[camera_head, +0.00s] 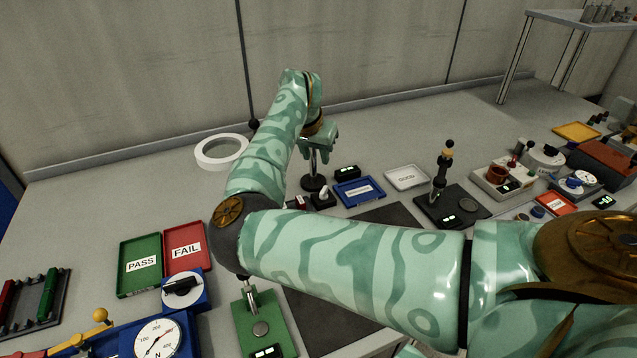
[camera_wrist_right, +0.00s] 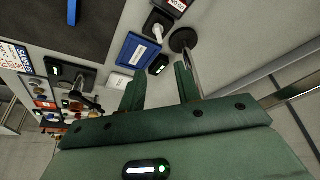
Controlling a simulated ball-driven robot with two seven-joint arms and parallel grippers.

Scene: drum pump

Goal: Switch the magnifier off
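The magnifier's white ring head (camera_head: 221,152) shows left of my right arm in the head view. Its pole rises from a round dark base (camera_head: 313,183), which also shows in the wrist view (camera_wrist_right: 183,40). A small dark switch box with a white lever (camera_head: 323,196) stands in front of the base; it shows in the wrist view (camera_wrist_right: 160,25). Which way the lever is set is unclear. My right gripper (camera_head: 322,143) is by the pole, above the bench. In the wrist view its fingers (camera_wrist_right: 160,84) are apart and empty, the pole passing close to one finger. My left gripper is not in view.
A small black box with green lights (camera_head: 347,171) and a blue tray (camera_head: 358,191) lie right of the base. A white tray (camera_head: 406,177) and a black stand (camera_head: 452,206) are further right. Green (camera_head: 140,281) and red (camera_head: 187,262) trays lie left. My arm hides the bench's middle.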

